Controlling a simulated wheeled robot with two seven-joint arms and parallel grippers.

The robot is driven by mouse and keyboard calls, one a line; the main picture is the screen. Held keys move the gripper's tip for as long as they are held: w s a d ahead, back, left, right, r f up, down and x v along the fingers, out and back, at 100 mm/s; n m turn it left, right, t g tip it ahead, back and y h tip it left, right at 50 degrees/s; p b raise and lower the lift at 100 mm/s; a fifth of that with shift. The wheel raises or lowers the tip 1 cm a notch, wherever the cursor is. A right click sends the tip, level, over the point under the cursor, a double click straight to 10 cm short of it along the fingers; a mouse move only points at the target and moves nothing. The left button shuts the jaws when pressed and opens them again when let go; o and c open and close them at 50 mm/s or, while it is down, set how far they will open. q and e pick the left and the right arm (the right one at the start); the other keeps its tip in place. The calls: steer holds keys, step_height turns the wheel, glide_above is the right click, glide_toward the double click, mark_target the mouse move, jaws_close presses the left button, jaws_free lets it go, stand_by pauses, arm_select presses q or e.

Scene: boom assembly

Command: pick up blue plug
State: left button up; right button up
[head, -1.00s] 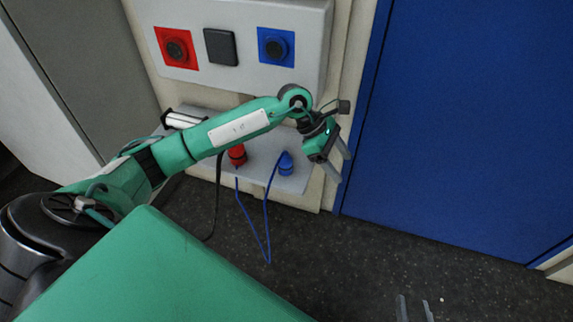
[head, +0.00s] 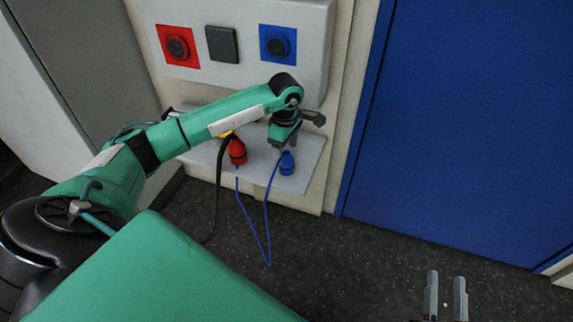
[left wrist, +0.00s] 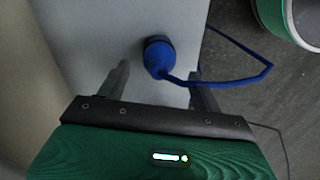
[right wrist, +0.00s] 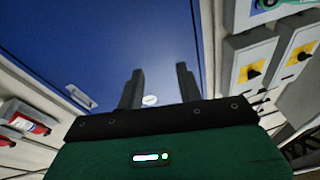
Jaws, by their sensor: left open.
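The blue plug (head: 287,163) stands on the light grey shelf (head: 308,172) below the wall panel, with a blue cable hanging from it. My left gripper (head: 283,146) is just above and beside the plug. In the left wrist view, the blue plug (left wrist: 158,56) lies ahead of the open fingers (left wrist: 158,82), between their lines, with its cable running right past the right finger. The fingers do not hold it. My right gripper (head: 445,296) is open and empty at the bottom right, away from the shelf; its spread fingers also show in the right wrist view (right wrist: 158,88).
A red plug (head: 237,151) stands on the shelf left of the blue one, with a dark cable nearby. The wall panel above has a red socket (head: 177,45), a black square (head: 221,43) and a blue socket (head: 278,44). A blue door (head: 460,130) is at right.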

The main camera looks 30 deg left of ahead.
mark_target(286, 160)
arm_select(q)
step_height(286, 160, down, 6)
steer(key=shift+w+r+b, duration=0.1)
steer(key=shift+r+b, duration=0.15)
steer(key=shift+b, duration=0.4)
arm_select(e)
step_height(286, 160, up, 6)
steer(key=d+t, duration=0.2)
steer(key=t, duration=0.2)
steer(key=shift+r, duration=0.15)
arm_select(q)
steer(key=c, duration=1.3)
arm_select(e)
steer(key=shift+a, duration=0.1)
arm_select(q)
steer(key=shift+r, duration=0.1)
